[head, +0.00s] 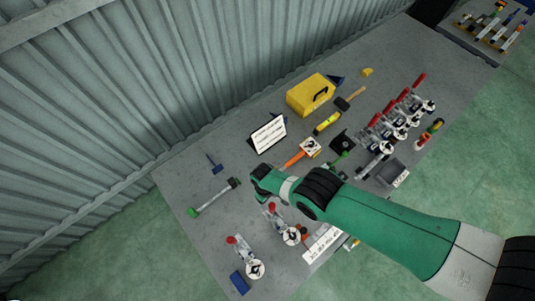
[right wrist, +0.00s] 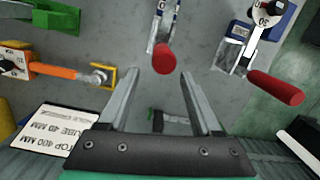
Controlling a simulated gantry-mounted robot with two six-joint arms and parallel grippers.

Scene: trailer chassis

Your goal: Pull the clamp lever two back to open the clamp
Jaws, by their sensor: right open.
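Two toggle clamps with red-tipped levers stand near the table's front left: an outer one (head: 246,256) and one nearer my arm (head: 282,225). My right gripper (head: 262,184) is above the table, beyond the nearer clamp's red tip (head: 271,207). In the right wrist view its two fingers (right wrist: 160,76) are spread and empty. One red lever grip (right wrist: 165,58) shows between and just past the fingertips; contact cannot be judged. A second red grip (right wrist: 275,88) lies right of the fingers. My left gripper is not in view.
A hammer-like tool (head: 214,199), a white sign (head: 268,135), an orange-handled tool (head: 300,154) and a yellow toolbox (head: 311,95) lie around. Several more red-levered clamps (head: 396,121) stand far right. The corrugated wall (head: 150,90) borders the table; its left part is fairly clear.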

